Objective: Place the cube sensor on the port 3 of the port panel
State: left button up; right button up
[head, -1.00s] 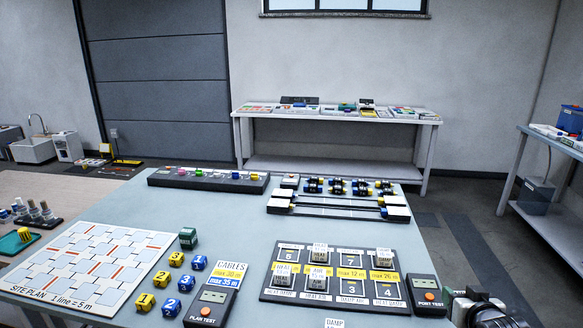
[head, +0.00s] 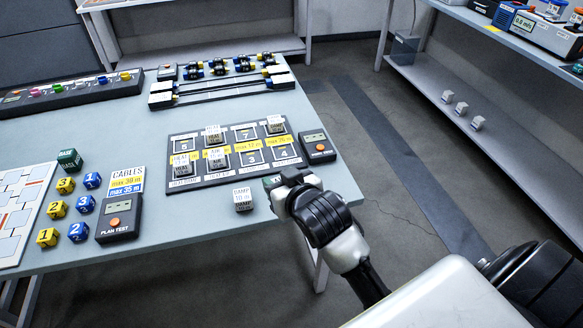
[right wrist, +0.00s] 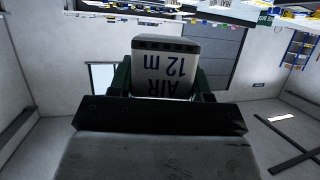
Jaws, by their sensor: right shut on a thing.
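The port panel (head: 228,180) is a dark board on the table with two rows of numbered ports. Port 3 (head: 251,158), in the front row under a yellow "max 12 m" label, shows its number and is empty. My right gripper (head: 284,182) is at the table's edge, to the right of and in front of the panel, apart from it. In the right wrist view it is shut on a pale cube sensor (right wrist: 165,68) marked "AIR 12 m", upside down in that picture. The gripper hides most of this cube in the head view. My left gripper is out of view.
Cubes stand on ports 1 (head: 181,165), 2 (head: 216,159), 6 (head: 212,133) and 8 (head: 276,125). A loose "DAMP" cube (head: 243,199) stands before the panel, left of my gripper. A port tester (head: 318,147) stands at the panel's right.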

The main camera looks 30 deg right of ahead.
jog(key=w+d+f+m+h, duration=0.1)
jog(key=w+d, duration=0.2)
jog(key=d, duration=0.8)
jog(key=w+d+m+h, duration=0.1)
jog(key=w+d, duration=0.3)
jog(key=d, duration=0.8)
jog(key=shift+d+f+h, duration=0.15)
jog(key=shift+f+h, duration=0.2)
jog(key=shift+h, duration=0.05)
jog(key=a+f, duration=0.2)
jog(key=a, duration=0.2)
jog(key=a+f, duration=0.2)
jog(key=a, duration=0.1)
jog(key=a+f, duration=0.3)
jog(key=a, duration=0.1)
jog(key=shift+w+a, duration=0.1)
jog(key=shift+a, duration=0.25)
notch_tip(320, 180, down, 3)
jog(key=shift+p, duration=0.65)
jog(key=shift+f, duration=0.35)
jog(key=shift+f, duration=0.1)
